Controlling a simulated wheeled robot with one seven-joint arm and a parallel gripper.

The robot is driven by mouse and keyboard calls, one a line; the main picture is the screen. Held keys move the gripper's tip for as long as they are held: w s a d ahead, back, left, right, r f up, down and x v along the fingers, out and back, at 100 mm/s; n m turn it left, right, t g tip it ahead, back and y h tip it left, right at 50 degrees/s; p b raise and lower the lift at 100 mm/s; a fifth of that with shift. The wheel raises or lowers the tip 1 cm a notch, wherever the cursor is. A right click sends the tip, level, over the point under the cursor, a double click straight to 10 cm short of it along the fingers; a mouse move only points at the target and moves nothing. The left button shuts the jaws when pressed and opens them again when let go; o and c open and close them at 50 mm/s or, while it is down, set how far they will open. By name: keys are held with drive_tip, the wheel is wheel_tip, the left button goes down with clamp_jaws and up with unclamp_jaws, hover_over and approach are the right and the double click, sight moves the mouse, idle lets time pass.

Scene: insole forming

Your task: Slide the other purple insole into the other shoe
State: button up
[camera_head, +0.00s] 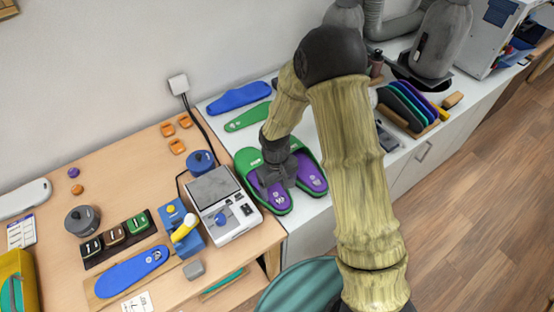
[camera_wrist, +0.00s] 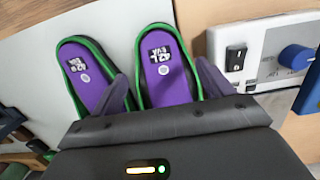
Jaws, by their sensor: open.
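Two green shoes stand side by side on the white surface, and a purple insole lies inside each. In the wrist view, the shoe labelled 42L (camera_wrist: 199,72) holds one insole (camera_wrist: 165,72) and the shoe to its left (camera_wrist: 66,70) holds the other (camera_wrist: 88,80). Both insoles look flat within the green rims. In the head view the nearer insole (camera_head: 268,195) and farther insole (camera_head: 311,176) show partly. My gripper (camera_wrist: 167,88) is open above the shoes, its fingers on either side of the 42L shoe in the picture.
A white machine (camera_head: 222,205) with a blue knob stands close to the shoes on the wooden table (camera_head: 140,194). Blue (camera_head: 239,97) and green (camera_head: 248,117) insoles lie behind the shoes. A rack of coloured insoles (camera_head: 405,110) stands to the right. Orange clips dot the table.

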wheel_tip(320, 180, up, 15)
drive_tip(key=w+b, duration=0.1)
drive_tip(key=shift+a+b, duration=0.4)
idle(0.8)
drive_tip(key=s+d+m+t, duration=0.1)
drive_tip(key=s+d+m, duration=0.2)
drive_tip(key=s+d, duration=0.2)
drive_tip(key=s+d+r+m+t, duration=0.1)
drive_tip(key=s+d+m+t, duration=0.1)
drive_tip(key=s+d, duration=0.4)
drive_tip(key=d+m, duration=0.1)
drive_tip(key=d, duration=0.3)
drive_tip(key=shift+d+m+t+y, duration=0.25)
drive_tip(key=shift+m+t+y, duration=0.05)
drive_tip(key=shift+m, duration=0.1)
drive_tip(key=shift+s, duration=0.1)
